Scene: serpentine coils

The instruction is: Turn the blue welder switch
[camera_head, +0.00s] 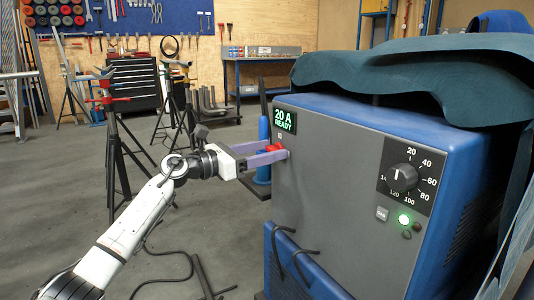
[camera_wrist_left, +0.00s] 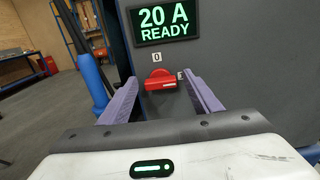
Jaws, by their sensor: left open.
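The blue welder (camera_head: 330,185) stands at the right with a grey front panel. Its red switch (camera_wrist_left: 161,80) sits below the green display (camera_wrist_left: 164,22), which reads "20 A READY". A "0" label (camera_wrist_left: 157,57) is above the switch, and a second small label to its right is partly hidden by a finger. The switch handle lies roughly level. In the head view the switch (camera_head: 275,147) is at the panel's left edge. My left gripper (camera_wrist_left: 161,92) is open, with one purple finger on each side of the switch; I cannot tell whether they touch it. My right gripper is out of view.
Dark cables (camera_head: 290,252) hang at the welder's lower front. A tripod stand (camera_head: 113,140) is behind my left arm.

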